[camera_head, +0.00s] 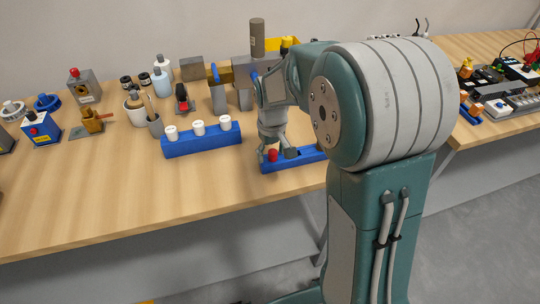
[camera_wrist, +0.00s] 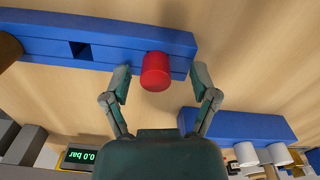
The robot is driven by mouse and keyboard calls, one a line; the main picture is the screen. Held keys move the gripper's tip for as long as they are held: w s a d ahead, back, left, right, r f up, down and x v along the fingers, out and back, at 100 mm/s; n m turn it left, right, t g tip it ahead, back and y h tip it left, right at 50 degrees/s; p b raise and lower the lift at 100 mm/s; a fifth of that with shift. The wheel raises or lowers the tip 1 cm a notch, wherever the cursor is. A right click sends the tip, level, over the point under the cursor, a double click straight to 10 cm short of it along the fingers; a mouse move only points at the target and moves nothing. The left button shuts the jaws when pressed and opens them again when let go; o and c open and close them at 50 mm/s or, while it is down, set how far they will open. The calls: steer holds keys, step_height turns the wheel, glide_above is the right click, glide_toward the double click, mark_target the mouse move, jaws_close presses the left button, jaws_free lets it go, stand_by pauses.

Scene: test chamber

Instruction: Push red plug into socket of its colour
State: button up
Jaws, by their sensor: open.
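The red plug (camera_wrist: 155,72) shows as a short red cylinder at the edge of a blue block (camera_wrist: 130,32) in the wrist view. In the head view the red plug (camera_head: 272,155) is at the left part of that low blue block (camera_head: 283,165). I cannot tell how deep it sits. The block has a dark square hole (camera_wrist: 81,50) beside the plug. My gripper (camera_wrist: 162,80) is open, with one finger on each side of the plug and visible gaps. In the head view my gripper (camera_head: 275,143) is over the block. No red-marked socket is clearly visible.
A second blue block (camera_head: 203,143) with three white cylinders stands to the left. Cups, bottles and metal blocks (camera_head: 190,68) stand behind. A brown round thing (camera_wrist: 8,48) is at the wrist view's left edge. The bench front (camera_head: 130,210) is clear.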

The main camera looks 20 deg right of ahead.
steer(key=shift+d, duration=0.55)
steer(key=c, duration=0.4)
steer(key=shift+a, duration=0.1)
steer(key=c, duration=0.5)
steer(key=shift+a, duration=0.45)
steer(key=shift+c, duration=0.7)
